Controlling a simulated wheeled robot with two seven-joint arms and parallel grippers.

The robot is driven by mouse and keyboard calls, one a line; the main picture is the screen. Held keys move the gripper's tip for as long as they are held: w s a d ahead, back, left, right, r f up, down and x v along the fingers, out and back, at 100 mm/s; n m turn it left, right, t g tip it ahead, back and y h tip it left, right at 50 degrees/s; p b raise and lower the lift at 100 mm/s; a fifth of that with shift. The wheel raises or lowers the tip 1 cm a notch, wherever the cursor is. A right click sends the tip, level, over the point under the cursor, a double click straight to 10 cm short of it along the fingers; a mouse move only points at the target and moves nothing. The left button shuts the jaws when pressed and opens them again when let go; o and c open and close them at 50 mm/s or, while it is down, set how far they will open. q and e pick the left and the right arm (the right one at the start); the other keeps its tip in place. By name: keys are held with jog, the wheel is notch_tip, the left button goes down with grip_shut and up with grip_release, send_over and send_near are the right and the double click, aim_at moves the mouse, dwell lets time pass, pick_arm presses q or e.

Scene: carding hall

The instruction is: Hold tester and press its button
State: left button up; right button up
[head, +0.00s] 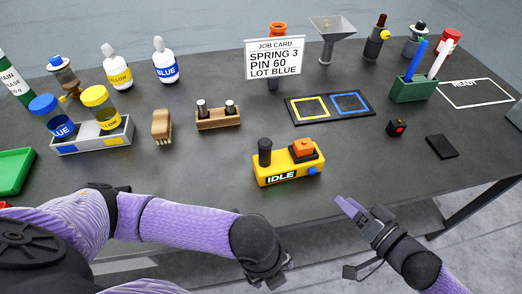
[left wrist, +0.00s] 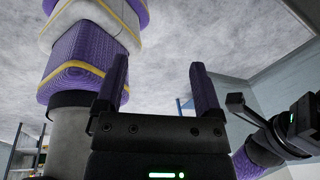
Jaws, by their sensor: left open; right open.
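The yellow tester (head: 270,176) stands on the table near its front edge, with an "IDLE" label. It has an upright black grip (head: 265,152) on its left, an orange part (head: 303,146) on a black pad on top, and a blue button (head: 312,170) at its front right. My right gripper (head: 352,208) is open and empty, in front and right of the tester, apart from it. My left gripper (left wrist: 162,88) is open with nothing between its purple fingers. In the head view, its wrist is below the tester at the front edge, fingers not clear.
Behind the tester stand a job card (head: 275,59), a mat with yellow and blue squares (head: 330,106) and a wooden block with two pins (head: 218,118). A grey tray (head: 95,139) with jars is left. A small black box (head: 396,128) is right. The table around the tester is clear.

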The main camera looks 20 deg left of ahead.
aim_at(266, 150)
pick_arm(q)
jog(key=w+a+r+m, duration=0.1)
jog(key=w+r, duration=0.1)
jog(key=w, duration=0.1)
jog(key=w+a+r+m+t+y, duration=0.1)
jog(key=w+a+r, duration=0.1)
jog(key=w, duration=0.1)
jog(key=w+a+r+m, duration=0.1)
jog(key=w+r, duration=0.1)
jog(key=w, duration=0.1)
jog(key=shift+w+a+m+t+y, duration=0.15)
jog(key=shift+a+m+t+y, duration=0.15)
jog(key=shift+a+t, duration=0.1)
jog(key=w+a+r+m, duration=0.1)
jog(key=w+r, duration=0.1)
jog(key=r, duration=0.1)
jog(key=w+a+r+m+t+y, duration=0.1)
jog(key=w+a+r, duration=0.1)
jog(key=r, duration=0.2)
jog(key=w+a+r+m+t, duration=0.1)
jog(key=w+a+r+m, duration=0.1)
jog(key=w+r, duration=0.1)
jog(key=shift+w+r, duration=0.1)
jog(key=shift+r, duration=0.2)
jog(key=shift+w+a+f, duration=0.1)
jog(key=shift+w+f, duration=0.05)
jog(key=shift+w, duration=0.05)
jog(key=x, duration=0.9)
jog(key=shift+w+a, duration=0.1)
jog(key=shift+w, duration=0.05)
